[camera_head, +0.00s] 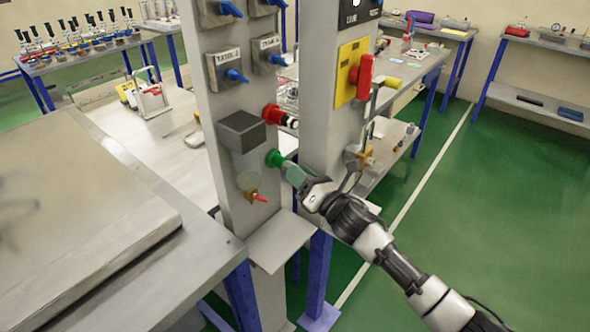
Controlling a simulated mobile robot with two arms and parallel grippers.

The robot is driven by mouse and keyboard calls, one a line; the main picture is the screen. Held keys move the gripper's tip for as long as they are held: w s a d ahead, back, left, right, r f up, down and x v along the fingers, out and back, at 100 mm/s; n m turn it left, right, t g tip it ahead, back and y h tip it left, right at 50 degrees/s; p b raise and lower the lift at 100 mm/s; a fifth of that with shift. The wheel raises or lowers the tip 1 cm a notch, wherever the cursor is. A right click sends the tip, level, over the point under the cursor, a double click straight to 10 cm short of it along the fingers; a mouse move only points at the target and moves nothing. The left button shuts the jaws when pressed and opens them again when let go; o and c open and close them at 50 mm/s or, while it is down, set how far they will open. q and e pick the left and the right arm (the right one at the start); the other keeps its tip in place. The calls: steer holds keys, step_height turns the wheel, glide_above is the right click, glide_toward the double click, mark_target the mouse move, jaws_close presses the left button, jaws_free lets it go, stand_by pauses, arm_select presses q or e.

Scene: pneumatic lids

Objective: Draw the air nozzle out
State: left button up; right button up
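A green round fitting (274,158) sits on the face of the left grey post (222,100). A pale green piece (293,173), which looks like the air nozzle, runs from this fitting down and right to my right gripper (303,183). The gripper comes from the lower right and is shut on that piece. The finger edges blend with it and are hard to make out. The nozzle's inner end is hidden at the fitting. My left gripper is not in view.
A red fitting (271,115) with a dark and white tip is just above. A grey box (240,131) and a small red-tipped valve (257,197) are close by. The right post (320,120) carries a yellow plate with a red handle (363,77). Green floor is clear at right.

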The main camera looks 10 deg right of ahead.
steer(key=shift+c, duration=1.4)
steer(key=shift+f, duration=0.1)
steer(key=shift+s+d, duration=0.15)
steer(key=shift+s, duration=0.05)
steer(key=shift+s+d, duration=0.45)
steer(key=shift+s, duration=0.1)
steer(key=shift+s, duration=0.1)
steer(key=shift+s+d, duration=0.45)
steer(key=shift+p, duration=0.3)
